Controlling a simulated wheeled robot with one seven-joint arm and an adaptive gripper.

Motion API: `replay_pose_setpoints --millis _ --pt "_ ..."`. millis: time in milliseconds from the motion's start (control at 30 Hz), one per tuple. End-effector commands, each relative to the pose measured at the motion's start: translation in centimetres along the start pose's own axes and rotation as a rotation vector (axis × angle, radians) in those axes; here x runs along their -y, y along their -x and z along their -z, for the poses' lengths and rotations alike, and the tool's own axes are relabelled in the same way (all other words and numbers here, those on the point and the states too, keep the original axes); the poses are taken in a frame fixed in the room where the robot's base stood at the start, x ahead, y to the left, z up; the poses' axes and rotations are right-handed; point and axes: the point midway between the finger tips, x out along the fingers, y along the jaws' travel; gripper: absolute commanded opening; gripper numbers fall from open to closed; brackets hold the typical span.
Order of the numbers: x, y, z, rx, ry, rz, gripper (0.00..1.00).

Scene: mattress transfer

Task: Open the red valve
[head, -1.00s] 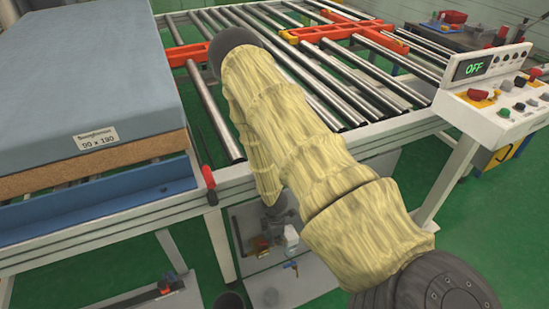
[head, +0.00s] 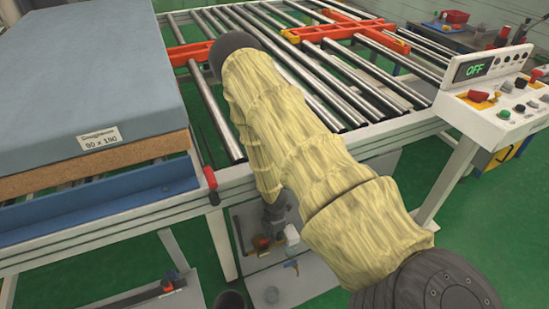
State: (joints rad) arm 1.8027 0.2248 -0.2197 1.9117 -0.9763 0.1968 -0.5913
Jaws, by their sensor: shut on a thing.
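The red valve (head: 262,243) shows as a small reddish-orange part low under the front edge of the roller conveyor, among small fittings above a grey base plate. My gripper (head: 273,222) is a dark shape pointing down from behind my yellow-sleeved arm, right at these fittings. It is shut on the valve, as far as this small view shows; its fingertips and their contact are hard to make out. A blue-handled fitting (head: 292,264) is just below and to the right.
The roller conveyor (head: 330,115) with orange bars spans the back. A grey-blue mattress (head: 80,75) lies at left. A control panel (head: 500,98) reading OFF stands at right. A red-topped post (head: 209,178) is on the conveyor's front edge. Green floor is open at lower right.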

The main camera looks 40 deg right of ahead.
Motion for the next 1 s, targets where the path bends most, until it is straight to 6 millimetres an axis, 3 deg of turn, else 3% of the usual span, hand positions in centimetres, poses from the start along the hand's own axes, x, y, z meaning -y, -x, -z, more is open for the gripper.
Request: replay_pose_setpoints --millis 33,133,567,1000 --pt "-0.1 0.0 -0.1 0.001 0.002 -0.001 0.20" --pt "-0.1 0.0 0.0 0.001 0.001 -0.001 0.36" --pt "-0.1 0.5 0.0 0.000 0.000 -0.001 0.36" --pt "-0.1 5.8 0.0 -0.001 -0.001 -0.002 0.36"
